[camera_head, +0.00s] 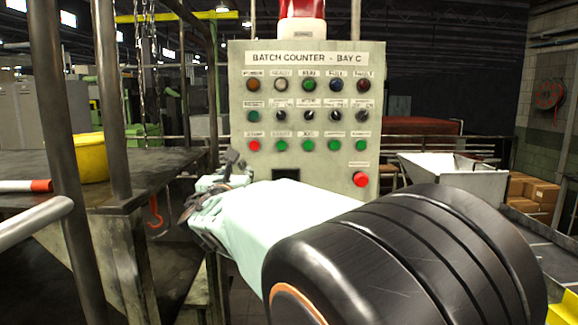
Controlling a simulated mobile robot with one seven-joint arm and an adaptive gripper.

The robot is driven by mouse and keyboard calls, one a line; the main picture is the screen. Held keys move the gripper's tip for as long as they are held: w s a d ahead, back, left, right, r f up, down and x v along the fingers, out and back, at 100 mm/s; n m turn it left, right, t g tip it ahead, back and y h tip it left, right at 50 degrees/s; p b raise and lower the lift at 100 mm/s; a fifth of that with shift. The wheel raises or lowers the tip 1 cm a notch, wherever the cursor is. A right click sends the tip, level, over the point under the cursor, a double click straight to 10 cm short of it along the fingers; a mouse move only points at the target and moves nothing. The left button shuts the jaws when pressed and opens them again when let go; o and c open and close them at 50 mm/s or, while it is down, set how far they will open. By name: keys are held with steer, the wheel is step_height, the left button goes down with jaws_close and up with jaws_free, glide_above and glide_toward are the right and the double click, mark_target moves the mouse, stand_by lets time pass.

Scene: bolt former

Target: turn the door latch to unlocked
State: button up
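A grey control panel (236,150) headed "BATCH COUNTER - BAY C" stands upright in the middle of the head view. It carries rows of lamps, black selector knobs and push buttons. The black selector knobs (308,116) sit in its second row. The small labels are too blurred to tell which control is the door latch. My gripper (232,164) is at the panel's lower left, at the end of my pale arm. Its dark fingers are small and overlap each other, so I cannot tell if they are open. My arm hides the panel's lower edge.
A red button (361,180) is at the panel's lower right. A dark table (40,172) with a yellow bin (91,158) and metal posts (105,100) stand at the left. A pale hopper (455,172) and cardboard boxes (540,192) are at the right.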

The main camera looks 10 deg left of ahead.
mark_target(241, 164)
steer(key=p+x, duration=0.2)
steer(key=x, duration=0.6)
steer(key=shift+w, duration=0.3)
steer(key=shift+c, duration=0.3)
jaws_close()
